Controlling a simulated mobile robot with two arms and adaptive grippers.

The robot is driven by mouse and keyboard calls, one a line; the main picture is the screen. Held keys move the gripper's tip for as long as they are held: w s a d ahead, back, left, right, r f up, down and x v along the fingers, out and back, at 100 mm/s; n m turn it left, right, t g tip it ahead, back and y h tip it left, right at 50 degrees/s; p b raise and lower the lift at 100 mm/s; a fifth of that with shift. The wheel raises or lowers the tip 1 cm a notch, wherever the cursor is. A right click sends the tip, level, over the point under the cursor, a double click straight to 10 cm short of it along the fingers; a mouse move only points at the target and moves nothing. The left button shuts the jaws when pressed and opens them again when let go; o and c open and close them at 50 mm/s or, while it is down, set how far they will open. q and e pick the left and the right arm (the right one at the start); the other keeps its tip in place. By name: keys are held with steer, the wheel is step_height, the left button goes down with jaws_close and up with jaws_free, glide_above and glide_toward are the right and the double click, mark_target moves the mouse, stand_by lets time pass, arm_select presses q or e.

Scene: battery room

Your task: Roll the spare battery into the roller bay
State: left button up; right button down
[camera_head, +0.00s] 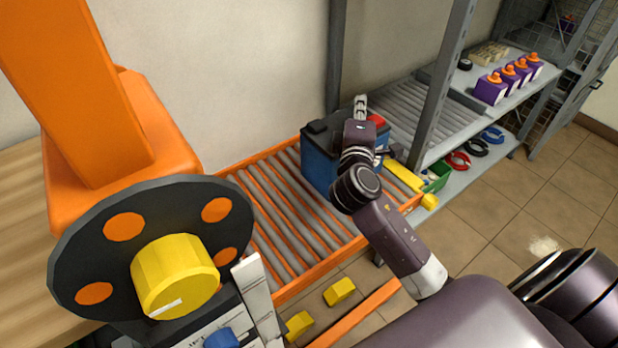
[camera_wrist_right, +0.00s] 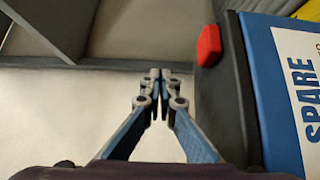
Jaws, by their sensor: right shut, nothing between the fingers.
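The spare battery (camera_head: 320,170) is a blue box with a dark top, upright on the orange-framed roller table (camera_head: 262,283) at its right end. In the right wrist view the battery (camera_wrist_right: 274,95) fills the right side, with a red terminal cap and a "SPARE" label. My right gripper (camera_head: 361,103) reaches past the battery's far side, and my arm hides part of it. The fingers (camera_wrist_right: 161,88) are shut and empty beside the battery; contact is unclear. The roller bay (camera_head: 415,108) has grey rollers on the rack beyond the battery. My left gripper is out of view.
A grey rack post (camera_head: 440,85) stands at the bay's near edge. A yellow bar (camera_head: 404,177) lies at the table's right end. An orange machine with a black disc (camera_head: 75,240) blocks the left foreground.

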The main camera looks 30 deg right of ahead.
glide_above(312, 166)
steer(key=v, duration=0.4)
steer(key=f+b, duration=0.1)
steer(key=f, duration=0.1)
steer(key=f+b, duration=0.1)
steer(key=f, duration=0.1)
steer(key=a+f, duration=0.1)
steer(key=f, duration=0.1)
steer(key=shift+f+b, duration=0.35)
steer(key=shift+b, duration=0.05)
step_height(312, 166, down, 8)
steer(key=shift+f+b, duration=0.1)
steer(key=shift+b, duration=1)
steer(key=shift+d+f, duration=0.1)
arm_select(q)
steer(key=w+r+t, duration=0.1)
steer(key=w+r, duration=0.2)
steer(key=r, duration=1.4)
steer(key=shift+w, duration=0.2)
arm_select(e)
steer(key=shift+d, duration=0.35)
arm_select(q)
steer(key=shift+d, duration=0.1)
